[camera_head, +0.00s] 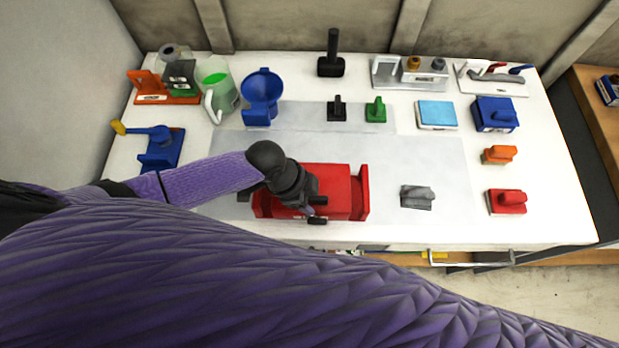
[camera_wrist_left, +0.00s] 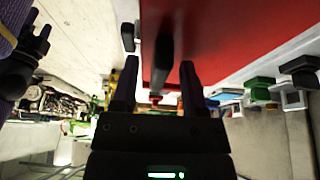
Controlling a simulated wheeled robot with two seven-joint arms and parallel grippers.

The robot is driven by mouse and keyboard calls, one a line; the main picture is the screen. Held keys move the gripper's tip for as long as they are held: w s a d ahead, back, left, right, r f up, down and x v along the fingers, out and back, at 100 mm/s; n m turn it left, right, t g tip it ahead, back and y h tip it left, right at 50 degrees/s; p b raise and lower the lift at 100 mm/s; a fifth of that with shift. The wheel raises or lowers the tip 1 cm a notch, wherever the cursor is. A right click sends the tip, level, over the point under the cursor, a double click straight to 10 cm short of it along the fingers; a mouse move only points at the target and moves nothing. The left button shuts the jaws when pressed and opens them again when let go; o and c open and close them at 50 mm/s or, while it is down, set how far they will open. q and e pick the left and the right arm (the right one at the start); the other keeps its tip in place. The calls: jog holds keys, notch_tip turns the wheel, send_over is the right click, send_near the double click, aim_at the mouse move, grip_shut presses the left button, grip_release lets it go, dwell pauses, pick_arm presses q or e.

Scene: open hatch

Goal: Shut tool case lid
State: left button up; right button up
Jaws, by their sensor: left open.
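The red tool case (camera_head: 338,184) stands at the front of the table, left of the middle. My left arm and hand cover part of it, and I cannot tell how far its lid is open. My left gripper (camera_head: 316,212) is at the case's front side. In the left wrist view its two fingers (camera_wrist_left: 157,85) are apart, below a broad red surface of the case (camera_wrist_left: 235,35). A dark bar (camera_wrist_left: 163,55) shows between the fingers; I cannot tell if they touch it. A dark hand that seems to be my right gripper (camera_wrist_left: 25,62) shows at the left edge there, its jaws unclear.
A grey block (camera_head: 417,197) and a red block (camera_head: 507,202) lie right of the case. Behind are a black block (camera_head: 337,108), a green block (camera_head: 376,109) and a blue holder (camera_head: 262,97). A blue tool (camera_head: 160,148) lies left.

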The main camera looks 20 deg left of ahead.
pick_arm(q)
jog(key=w+p+v, duration=0.1)
jog(key=p+v, duration=0.7)
jog(key=v, duration=0.1)
jog(key=shift+s, duration=0.5)
